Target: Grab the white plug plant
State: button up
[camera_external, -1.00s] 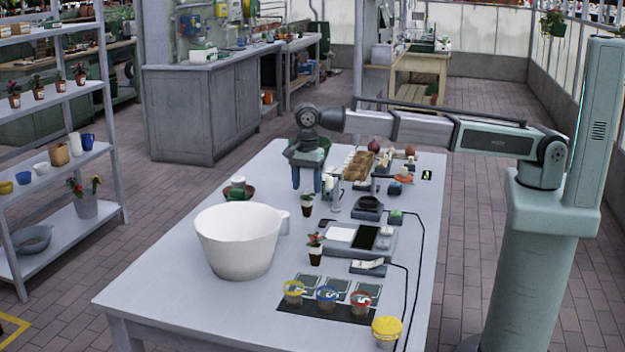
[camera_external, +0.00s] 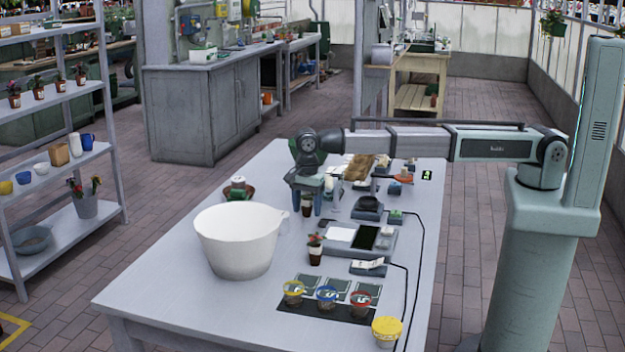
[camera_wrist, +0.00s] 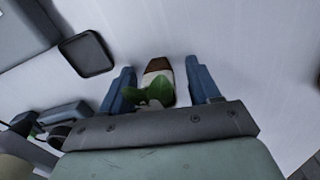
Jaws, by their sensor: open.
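The white plug plant is a small dark brown pot with a white band and green leaves. In the wrist view the plant (camera_wrist: 157,90) sits between the two blue fingers of my gripper (camera_wrist: 160,72), with a gap on both sides. In the external view its pot (camera_external: 306,209) shows low between the fingers of my gripper (camera_external: 308,208); its top is hidden by the gripper. My gripper is open, pointing down over the table. Whether a finger touches the pot cannot be told from the external view.
A red-flowered potted plant (camera_external: 315,250) stands just in front. A big white tub (camera_external: 240,240) is at the left. Cups with coloured rims stand at the table's (camera_external: 180,300) front.

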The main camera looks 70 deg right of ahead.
jog(key=c, duration=1)
jog(key=shift+r, duration=0.15)
